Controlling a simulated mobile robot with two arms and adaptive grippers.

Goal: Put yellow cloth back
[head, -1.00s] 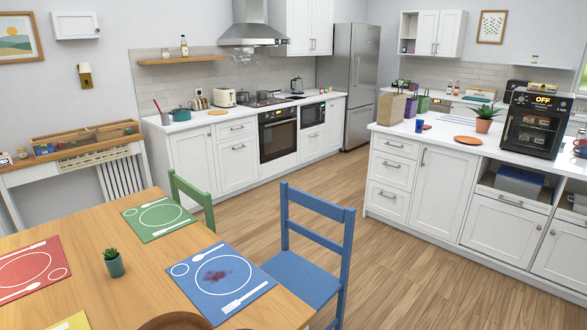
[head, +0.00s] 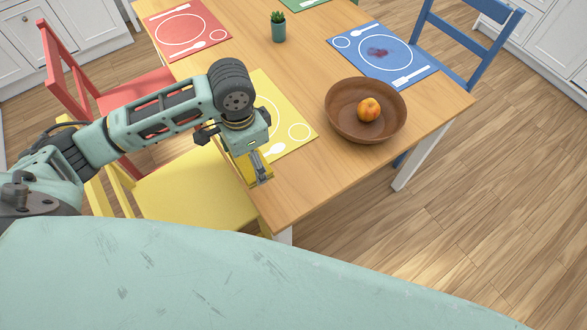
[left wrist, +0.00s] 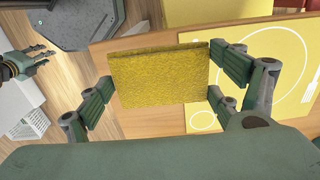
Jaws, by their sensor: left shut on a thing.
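My left gripper (head: 259,178) is at the table's near-left edge, beside the yellow placemat (head: 285,115). It is shut on the yellow cloth (head: 255,160). In the left wrist view the cloth (left wrist: 160,75) is a flat, rough-textured rectangle gripped by both fingers at its left and right sides, over the table edge. What lies right under the cloth is hidden. My right gripper (left wrist: 42,60) shows small at the left of the left wrist view, with its fingers apart and nothing visible between them. It is out of the head view.
A brown bowl (head: 345,125) with an orange fruit (head: 369,110) stands right of the yellow placemat. A blue placemat (head: 395,68) bears a dark red stain. A potted plant (head: 278,28) stands further back. A yellow chair (head: 185,195) is close below my left arm.

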